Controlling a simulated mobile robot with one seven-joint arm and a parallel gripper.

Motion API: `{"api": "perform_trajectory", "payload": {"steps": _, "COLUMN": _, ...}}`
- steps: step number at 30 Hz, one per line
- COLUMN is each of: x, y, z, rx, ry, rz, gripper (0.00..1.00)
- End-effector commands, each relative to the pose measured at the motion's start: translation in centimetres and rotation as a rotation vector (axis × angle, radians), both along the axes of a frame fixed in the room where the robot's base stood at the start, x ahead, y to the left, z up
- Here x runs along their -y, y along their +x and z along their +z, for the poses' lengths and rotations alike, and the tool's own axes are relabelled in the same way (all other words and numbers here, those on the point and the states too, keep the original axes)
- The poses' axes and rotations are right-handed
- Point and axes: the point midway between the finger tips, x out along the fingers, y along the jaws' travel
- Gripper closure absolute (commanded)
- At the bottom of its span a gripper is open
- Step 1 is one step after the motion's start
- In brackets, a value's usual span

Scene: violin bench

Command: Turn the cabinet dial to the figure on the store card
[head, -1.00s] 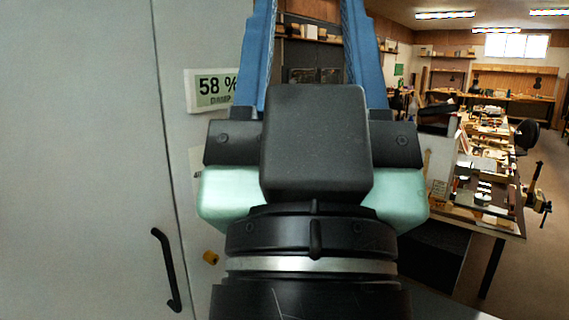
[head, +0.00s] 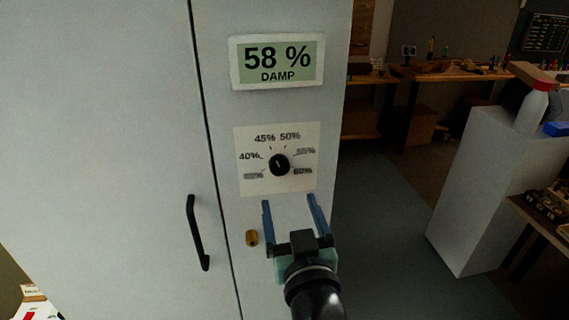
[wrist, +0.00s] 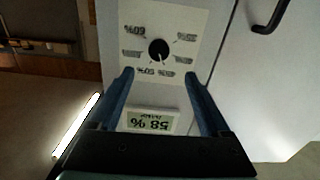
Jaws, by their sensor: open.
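The black round dial (head: 279,164) sits on a white scale plate (head: 304,181) on the grey cabinet's front. The scale runs from a blurred figure, perhaps 35%, through 40%, 45%, 50% and 55% to 60%. A small pale mark shows on the knob, seemingly towards the upper left; its exact figure is unclear. My gripper (head: 289,200) is open and empty, its blue fingers just below the dial in the head view. In the wrist view the dial (wrist: 159,50) appears upside down beyond and between the fingertips (wrist: 157,75), apparently apart from them. I cannot identify a store card.
A display reading 58 % DAMP (head: 277,62) is above the scale plate. A black door handle (head: 197,233) and a brass knob (head: 252,238) are left of my gripper. A pale pedestal with a white bottle (head: 531,108) stands right. Open floor lies between.

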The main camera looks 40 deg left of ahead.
Motion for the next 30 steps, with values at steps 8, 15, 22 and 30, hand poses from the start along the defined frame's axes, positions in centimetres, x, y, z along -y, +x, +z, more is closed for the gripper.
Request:
{"api": "perform_trajectory", "payload": {"steps": 8, "x": -3.8, "y": 3.2, "z": 0.5, "rx": 0.000, "ry": -0.001, "rz": 0.001, "gripper": 0.19}}
{"api": "perform_trajectory", "payload": {"steps": 15, "x": -6.6, "y": 5.6, "z": 0.4, "rx": 0.001, "ry": -0.002, "rz": -0.001, "gripper": 0.19}}
{"api": "perform_trajectory", "payload": {"steps": 22, "x": -8.0, "y": 6.9, "z": 0.2, "rx": 0.001, "ry": -0.001, "rz": -0.002, "gripper": 0.19}}
{"api": "perform_trajectory", "payload": {"steps": 30, "x": -8.4, "y": 7.2, "z": 0.1, "rx": 0.002, "ry": 0.001, "rz": -0.003, "gripper": 0.19}}
